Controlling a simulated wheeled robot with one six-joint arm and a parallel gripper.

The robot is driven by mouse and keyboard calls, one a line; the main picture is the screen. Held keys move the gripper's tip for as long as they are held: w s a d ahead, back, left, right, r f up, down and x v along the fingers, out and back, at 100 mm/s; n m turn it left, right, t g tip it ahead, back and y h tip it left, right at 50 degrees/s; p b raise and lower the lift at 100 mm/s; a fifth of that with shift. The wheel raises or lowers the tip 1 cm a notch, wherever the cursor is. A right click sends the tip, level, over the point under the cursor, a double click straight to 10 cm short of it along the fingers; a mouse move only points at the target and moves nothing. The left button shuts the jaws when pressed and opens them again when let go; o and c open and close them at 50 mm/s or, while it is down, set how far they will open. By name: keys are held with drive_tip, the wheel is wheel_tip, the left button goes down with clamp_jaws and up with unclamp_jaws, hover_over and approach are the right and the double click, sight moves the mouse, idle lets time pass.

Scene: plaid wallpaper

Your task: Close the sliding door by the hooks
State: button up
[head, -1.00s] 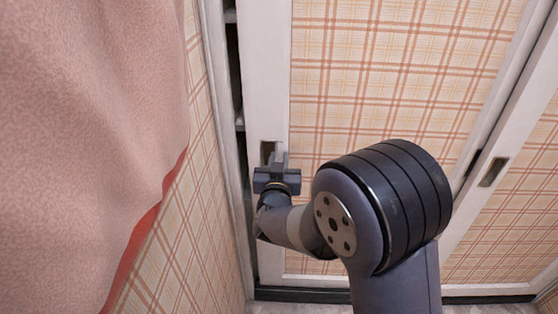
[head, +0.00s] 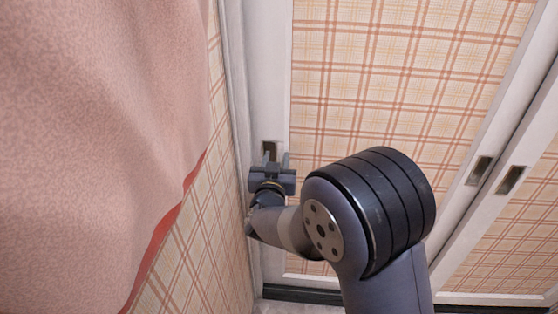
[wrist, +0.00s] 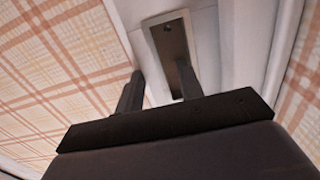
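The sliding door (head: 390,80) has a plaid panel in a white frame. Its left edge meets the white jamb (head: 236,90), with no dark gap showing between them. A recessed metal hook plate (head: 268,147) sits in the door's left stile; it also shows in the wrist view (wrist: 168,38). My gripper (head: 276,160) is at this recess, open, with its two fingers apart. In the wrist view, one finger of my gripper (wrist: 158,82) overlaps the recess's lower end and the other is beside it over the door face. I cannot tell whether a finger touches the recess.
A second plaid door panel (head: 505,250) is at the right, with its own recessed plate (head: 510,180). Another recess (head: 480,170) is on the first door's right stile. A pink cloth-like surface (head: 90,120) fills the left, near the plaid side wall (head: 190,240).

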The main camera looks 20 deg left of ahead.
drive_tip(key=shift+o, duration=0.4)
drive_tip(key=shift+s+d, duration=0.1)
drive_tip(key=p+v, duration=0.1)
drive_tip(key=v, duration=0.9)
drive_tip(key=shift+s, duration=0.3)
